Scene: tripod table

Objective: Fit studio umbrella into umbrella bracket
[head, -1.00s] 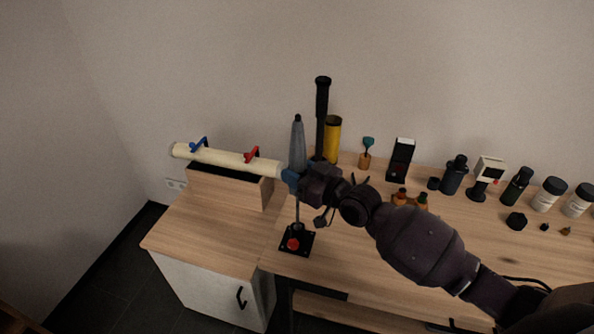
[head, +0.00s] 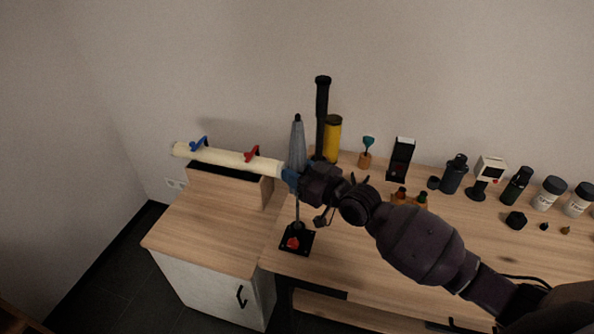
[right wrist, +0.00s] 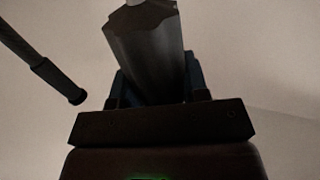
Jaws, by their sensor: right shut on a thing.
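The grey folded studio umbrella (head: 298,140) stands nearly upright near the left end of the table. My right gripper (head: 291,176) is shut on it, with its blue fingers around the lower part of the canopy. The right wrist view shows the grey umbrella (right wrist: 150,55) rising from between the fingers. Below the gripper, the thin shaft runs down to the umbrella bracket (head: 298,236), a black plate with a red knob near the table's front left corner. The shaft's lower end meets the bracket's top in the picture; I cannot tell how deep it sits. My left gripper is not in view.
A cream tube (head: 225,156) with blue and red clips lies on a wooden block left of the gripper. A tall black pole (head: 321,115) and a yellow cylinder (head: 333,140) stand close behind the umbrella. Bottles and small items line the table's right side.

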